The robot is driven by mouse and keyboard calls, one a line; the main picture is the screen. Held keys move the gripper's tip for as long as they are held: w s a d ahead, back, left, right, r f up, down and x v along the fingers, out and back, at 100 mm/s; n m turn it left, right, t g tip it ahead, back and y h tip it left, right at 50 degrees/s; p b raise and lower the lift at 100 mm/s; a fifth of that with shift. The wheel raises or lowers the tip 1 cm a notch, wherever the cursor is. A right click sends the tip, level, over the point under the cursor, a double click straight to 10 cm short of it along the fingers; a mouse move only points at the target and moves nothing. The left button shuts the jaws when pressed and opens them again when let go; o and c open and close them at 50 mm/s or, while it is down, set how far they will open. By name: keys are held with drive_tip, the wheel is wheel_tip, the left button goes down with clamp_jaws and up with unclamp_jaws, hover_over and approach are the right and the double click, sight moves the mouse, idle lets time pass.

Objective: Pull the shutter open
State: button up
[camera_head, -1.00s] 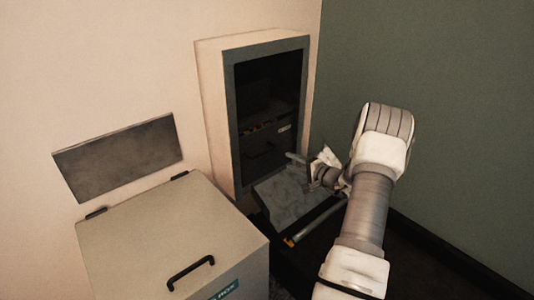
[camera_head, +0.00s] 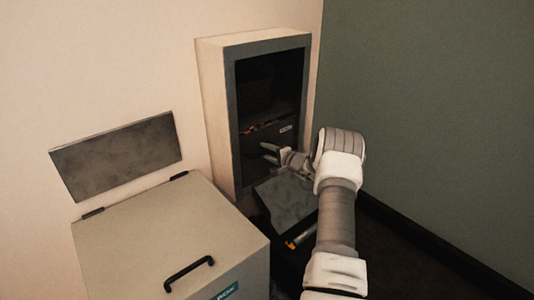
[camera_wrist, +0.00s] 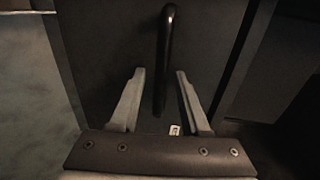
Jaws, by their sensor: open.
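The shutter (camera_head: 258,146) is a dark panel in the lower part of the grey-framed cabinet opening; it also fills the middle of the wrist view (camera_wrist: 110,42). Its black bar handle (camera_wrist: 165,60) runs up the panel in the wrist view. My gripper (camera_wrist: 160,75) is open, with one finger to each side of the handle's line. Whether the handle is fully between the fingertips is hard to tell. In the head view my gripper (camera_head: 268,152) is in front of the shutter, and it hides part of the panel.
A grey slab (camera_head: 286,200) lies below the cabinet opening (camera_head: 268,85), under my gripper. A beige bin (camera_head: 165,240) with a black lid handle (camera_head: 190,268) stands at the left front. A grey plate (camera_head: 118,155) is on the wall behind it. The green wall is at the right.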

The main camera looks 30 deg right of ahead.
clamp_jaws()
idle(1.4)
